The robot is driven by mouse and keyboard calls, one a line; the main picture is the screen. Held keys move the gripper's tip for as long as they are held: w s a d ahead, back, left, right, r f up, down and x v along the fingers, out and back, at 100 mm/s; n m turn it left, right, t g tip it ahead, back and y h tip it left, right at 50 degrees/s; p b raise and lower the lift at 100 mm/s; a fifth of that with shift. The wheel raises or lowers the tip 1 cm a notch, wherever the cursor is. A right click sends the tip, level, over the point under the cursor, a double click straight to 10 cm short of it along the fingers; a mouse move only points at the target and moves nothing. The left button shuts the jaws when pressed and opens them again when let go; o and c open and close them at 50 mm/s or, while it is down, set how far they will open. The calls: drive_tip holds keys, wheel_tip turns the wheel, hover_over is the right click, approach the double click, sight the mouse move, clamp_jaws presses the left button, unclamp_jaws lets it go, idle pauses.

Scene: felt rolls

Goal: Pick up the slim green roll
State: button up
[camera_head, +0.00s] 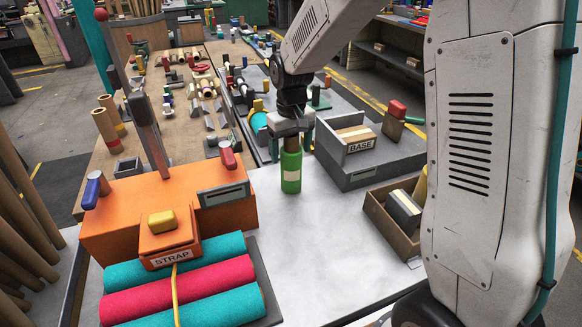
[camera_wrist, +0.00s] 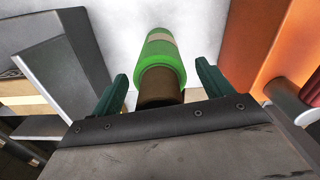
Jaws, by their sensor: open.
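The slim green roll (camera_head: 291,172) stands upright on the white table, with a pale band round it and a brown upper end. In the wrist view the green roll (camera_wrist: 160,62) lies between the two dark green fingers, its brown end nearest the palm. My gripper (camera_head: 291,127) is over the roll's top in the head view. In the wrist view my gripper (camera_wrist: 160,88) is open, with a gap between each finger and the roll. The brown end is partly hidden by the palm edge.
Teal and red rolls (camera_head: 190,290) lie at the front left. A brown box (camera_head: 378,212) is at the right. White table in front is clear.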

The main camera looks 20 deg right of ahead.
drive_tip(key=shift+f, duration=0.45)
drive_tip(key=shift+c, duration=0.3)
drive_tip(key=c, duration=1.2)
drive_tip(key=shift+r, duration=0.1)
